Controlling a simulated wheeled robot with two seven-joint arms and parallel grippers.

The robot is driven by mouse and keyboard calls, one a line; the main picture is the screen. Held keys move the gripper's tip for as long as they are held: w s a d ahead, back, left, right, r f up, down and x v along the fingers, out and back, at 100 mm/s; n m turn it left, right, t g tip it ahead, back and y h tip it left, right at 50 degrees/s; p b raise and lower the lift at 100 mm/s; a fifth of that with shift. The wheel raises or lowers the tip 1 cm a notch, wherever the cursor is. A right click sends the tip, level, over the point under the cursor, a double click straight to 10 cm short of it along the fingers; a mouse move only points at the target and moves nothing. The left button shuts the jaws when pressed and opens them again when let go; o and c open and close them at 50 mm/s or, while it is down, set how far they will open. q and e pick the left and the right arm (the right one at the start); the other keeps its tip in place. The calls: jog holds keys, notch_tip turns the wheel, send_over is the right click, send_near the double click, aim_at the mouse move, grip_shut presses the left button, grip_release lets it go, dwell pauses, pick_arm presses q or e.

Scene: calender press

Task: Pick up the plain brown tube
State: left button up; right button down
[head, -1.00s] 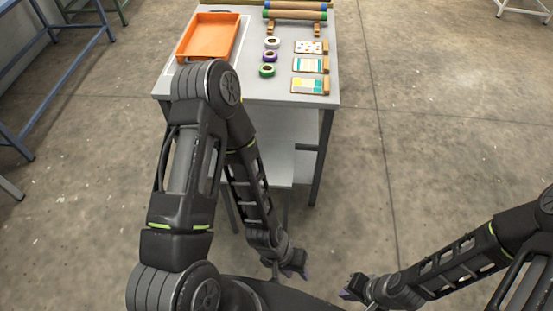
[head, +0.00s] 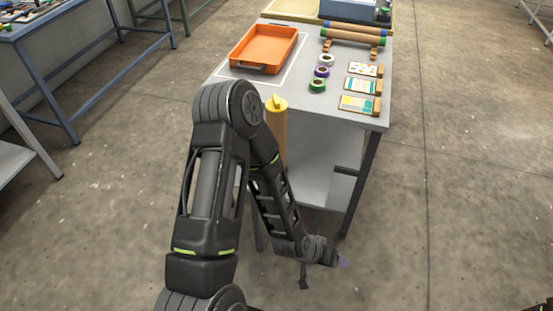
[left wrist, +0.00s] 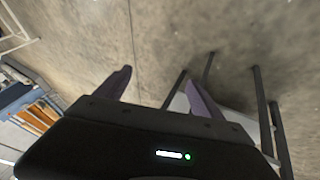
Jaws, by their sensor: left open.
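Two brown tubes lie across a rack at the back right of the grey table in the head view: one with blue ends (head: 352,30) and one with green ends (head: 350,40). A third, tan-brown upright tube with a yellow top (head: 275,128) shows at the table's left front edge, partly hidden by my left arm. I cannot tell a tube without coloured ends. My left gripper (head: 340,262) is low in front of the table, apart from all tubes. In the left wrist view (left wrist: 160,92) its purple fingers are spread and empty. My right gripper is out of view.
The grey table (head: 325,100) holds an orange tray (head: 265,45), several tape rolls (head: 322,71), sample cards (head: 360,86) and a blue box (head: 348,9) at the back. A blue-framed bench (head: 70,15) stands at the left. The floor right of the table is clear.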

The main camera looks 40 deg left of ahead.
pick_arm(q)
jog(key=shift+o, duration=0.3)
jog(key=w+a+f+t+y+b, duration=0.2)
jog(key=w+a+f+t+b, duration=0.2)
jog(key=w+a+b, duration=0.3)
jog(key=w+a, duration=0.2)
jog(key=shift+w+a+n+b, duration=0.35)
jog(key=shift+n, duration=0.05)
jog(key=w+a+r+t+y+b, duration=0.2)
jog(key=a+r+b, duration=0.1)
jog(key=a+b, duration=0.2)
jog(key=w+a+r+t+y+b, duration=0.1)
jog(key=a+b, duration=0.4)
jog(key=a, duration=0.5)
jog(key=w+a+r+t+y+b, duration=0.2)
jog(key=a+r+t+y+b, duration=0.2)
jog(key=a, duration=0.4)
jog(key=shift+w+r+t+b, duration=0.3)
jog(key=shift+r+b, duration=0.3)
jog(key=shift+b, duration=0.3)
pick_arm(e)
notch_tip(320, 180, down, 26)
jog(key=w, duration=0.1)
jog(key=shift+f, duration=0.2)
